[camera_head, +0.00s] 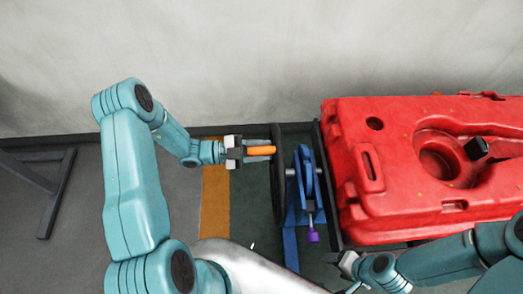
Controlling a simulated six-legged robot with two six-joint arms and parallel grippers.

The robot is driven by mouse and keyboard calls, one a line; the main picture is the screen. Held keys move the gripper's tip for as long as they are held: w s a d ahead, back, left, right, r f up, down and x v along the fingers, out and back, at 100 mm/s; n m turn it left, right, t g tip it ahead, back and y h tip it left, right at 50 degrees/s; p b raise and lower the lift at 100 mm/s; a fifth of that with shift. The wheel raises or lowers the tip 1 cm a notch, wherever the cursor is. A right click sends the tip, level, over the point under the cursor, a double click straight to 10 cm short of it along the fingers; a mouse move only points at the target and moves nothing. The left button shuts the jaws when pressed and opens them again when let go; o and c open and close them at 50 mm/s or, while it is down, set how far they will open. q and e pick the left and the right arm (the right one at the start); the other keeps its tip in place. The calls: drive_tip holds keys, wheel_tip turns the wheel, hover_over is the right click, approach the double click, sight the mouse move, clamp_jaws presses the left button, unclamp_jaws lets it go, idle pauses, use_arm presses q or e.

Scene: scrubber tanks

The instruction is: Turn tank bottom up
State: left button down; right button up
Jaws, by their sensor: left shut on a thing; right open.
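The red tank (400,185) lies at the right in the head view, with a round recess and a slot-like opening on its upper face. A dark frame (328,185) runs along its left side. A dark wheel (278,200), seen nearly edge-on, stands left of a blue bracket (305,190). An orange handle (262,150) sticks out leftward from the wheel. My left gripper (258,150) is shut on the orange handle. My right gripper (346,268) is low in the view, near the frame's lower end; its fingers are barely visible, and it is open.
A purple knob (313,237) hangs below the blue bracket. A black piece (476,148) shows at the tank's recess. A pale wall (230,60) closes off the back. A dark metal stand (55,195) is at the far left, with clear grey floor (85,240) beside it.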

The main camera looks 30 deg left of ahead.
use_arm(q)
drive_tip(key=shift+w+a+f, duration=0.1)
drive_tip(key=shift+a+f, duration=0.05)
drive_tip(key=shift+f, duration=0.1)
drive_tip(key=c, duration=0.9)
unclamp_jaws()
drive_tip(key=shift+o, duration=0.7)
drive_tip(key=shift+w+a+f, duration=0.1)
drive_tip(key=shift+w+f, duration=0.05)
drive_tip(key=shift+w, duration=0.1)
drive_tip(key=shift+s+d+r, duration=0.2)
drive_tip(key=shift+s+r, duration=0.05)
drive_tip(key=shift+s, duration=0.05)
drive_tip(key=shift+a, duration=0.15)
drive_tip(key=b+v, duration=0.3)
drive_tip(key=v, duration=1.3)
drive_tip(key=shift+f, duration=0.25)
drive_tip(key=shift+a, duration=0.1)
